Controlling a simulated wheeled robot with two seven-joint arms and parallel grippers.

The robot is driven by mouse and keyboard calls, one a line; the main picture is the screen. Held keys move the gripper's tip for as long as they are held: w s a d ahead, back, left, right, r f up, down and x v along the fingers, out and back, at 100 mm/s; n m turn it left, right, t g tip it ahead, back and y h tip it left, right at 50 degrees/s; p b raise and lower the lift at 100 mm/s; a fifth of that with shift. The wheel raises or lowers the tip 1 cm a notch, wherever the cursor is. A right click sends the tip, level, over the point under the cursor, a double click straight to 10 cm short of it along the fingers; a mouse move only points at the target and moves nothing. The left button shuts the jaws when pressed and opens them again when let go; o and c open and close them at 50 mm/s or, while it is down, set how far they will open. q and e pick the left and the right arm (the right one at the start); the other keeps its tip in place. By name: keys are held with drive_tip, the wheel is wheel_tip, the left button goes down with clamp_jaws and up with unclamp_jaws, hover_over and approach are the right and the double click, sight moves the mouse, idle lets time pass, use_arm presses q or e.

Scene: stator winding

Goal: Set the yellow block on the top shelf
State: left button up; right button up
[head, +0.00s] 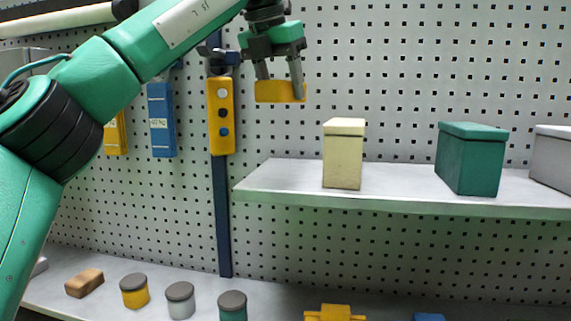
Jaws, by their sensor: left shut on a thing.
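My left gripper (279,78) is shut on the yellow block (279,92) and points downward. It holds the block in the air in front of the pegboard, above and to the left of the top shelf (290,180). The block is a small orange-yellow box, with its upper part between the fingers. The shelf is a light grey board with its left end in view. My right gripper is not in view.
On the shelf stand a cream box (344,155), a green box (470,160) and a grey box (552,160). The shelf's left end is bare. Lidded jars (181,300) and a brown block (84,283) stand below.

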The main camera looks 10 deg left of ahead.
use_arm(q)
drive_tip(key=f, duration=0.3)
drive_tip(key=shift+s+a, duration=0.1)
drive_tip(key=shift+s, duration=0.2)
drive_tip(key=p, duration=0.2)
hover_over(285, 176)
drive_tip(key=s, duration=0.1)
drive_tip(key=f, duration=0.6)
drive_tip(key=shift+a+f, duration=0.35)
drive_tip(key=shift+f, duration=0.05)
drive_tip(key=shift+s+f+p, duration=0.1)
drive_tip(key=shift+f+p, duration=0.2)
drive_tip(key=shift+f, duration=0.2)
wheel_tip(285, 176, down, 3)
drive_tip(key=shift+d+r+p, duration=0.1)
drive_tip(key=shift+p, duration=0.5)
drive_tip(key=shift+f, duration=0.25)
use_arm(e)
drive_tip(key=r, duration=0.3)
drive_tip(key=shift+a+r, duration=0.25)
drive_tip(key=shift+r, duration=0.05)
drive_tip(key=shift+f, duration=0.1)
use_arm(q)
drive_tip(key=o, duration=0.7)
drive_tip(key=shift+f, duration=0.15)
drive_tip(key=shift+c, duration=0.2)
drive_tip(key=o, duration=0.4)
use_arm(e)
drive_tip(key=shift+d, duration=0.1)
